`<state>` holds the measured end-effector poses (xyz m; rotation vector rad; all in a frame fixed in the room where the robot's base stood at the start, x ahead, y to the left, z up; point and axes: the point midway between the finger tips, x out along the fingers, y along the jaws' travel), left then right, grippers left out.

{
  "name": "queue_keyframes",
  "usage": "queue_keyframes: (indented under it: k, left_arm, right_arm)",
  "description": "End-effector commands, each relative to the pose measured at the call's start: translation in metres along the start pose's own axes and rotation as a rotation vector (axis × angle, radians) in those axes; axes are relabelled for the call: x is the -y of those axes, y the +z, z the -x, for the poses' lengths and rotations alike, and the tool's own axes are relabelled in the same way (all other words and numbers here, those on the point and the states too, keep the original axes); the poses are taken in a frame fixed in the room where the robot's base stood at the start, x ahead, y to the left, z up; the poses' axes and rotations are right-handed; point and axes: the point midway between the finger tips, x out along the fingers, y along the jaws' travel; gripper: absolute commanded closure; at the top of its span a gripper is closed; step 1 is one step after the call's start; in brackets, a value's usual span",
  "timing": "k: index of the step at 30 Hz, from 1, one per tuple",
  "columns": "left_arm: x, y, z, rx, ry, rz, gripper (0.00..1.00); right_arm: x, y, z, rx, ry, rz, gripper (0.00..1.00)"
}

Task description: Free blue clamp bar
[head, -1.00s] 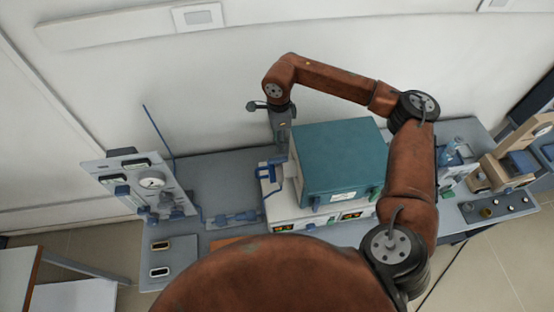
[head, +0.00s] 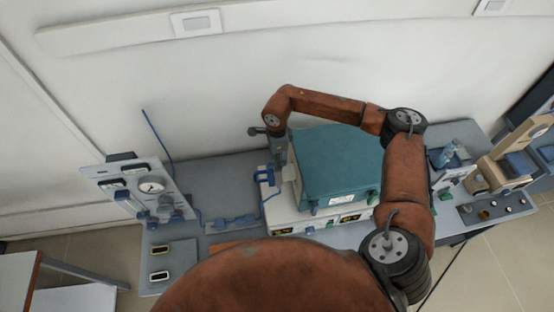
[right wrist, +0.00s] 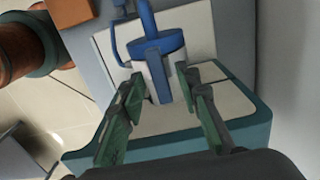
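The blue clamp bar (right wrist: 158,78) shows in the right wrist view as a narrow upright blue strip below a round blue cap, between pale faces. In the head view, blue clamp parts (head: 264,175) sit at the left side of the teal-topped furnace (head: 338,165). My right gripper (right wrist: 160,88) is open, with one green-padded finger on each side of the bar and pale piece. I cannot tell whether the fingers touch them. In the head view my right gripper (head: 278,155) points down beside the furnace's left wall. My left gripper is not in view.
A gauge panel (head: 140,188) with a thin blue tube stands at the left. A blue fitting (head: 232,222) lies on the grey bench in front. Beige equipment (head: 505,165) stands at the right. The grey bench top (head: 210,180) behind and left of the clamp is mostly clear.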

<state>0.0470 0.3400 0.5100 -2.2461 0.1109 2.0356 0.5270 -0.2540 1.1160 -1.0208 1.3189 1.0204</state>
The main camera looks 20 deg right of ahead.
Motion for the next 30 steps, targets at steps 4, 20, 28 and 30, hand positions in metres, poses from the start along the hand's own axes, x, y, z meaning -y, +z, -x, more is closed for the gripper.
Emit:
queue_keyframes:
  k: [4,20,28,30]
  left_arm:
    - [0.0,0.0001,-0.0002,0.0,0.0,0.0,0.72]
    - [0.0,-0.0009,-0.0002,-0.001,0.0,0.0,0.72]
    - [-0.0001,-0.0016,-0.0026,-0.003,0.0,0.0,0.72]
    - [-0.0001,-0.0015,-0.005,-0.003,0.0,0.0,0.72]
  right_arm:
    - [-0.0001,0.0001,-0.0001,0.0,0.0,0.0,0.72]
    - [0.0,0.0001,0.0003,0.001,0.0,0.0,1.0]
    - [0.0002,0.0002,0.0,0.001,-0.001,-0.018,1.0]
    - [0.0002,0.0003,-0.0004,0.001,-0.001,-0.035,1.0]
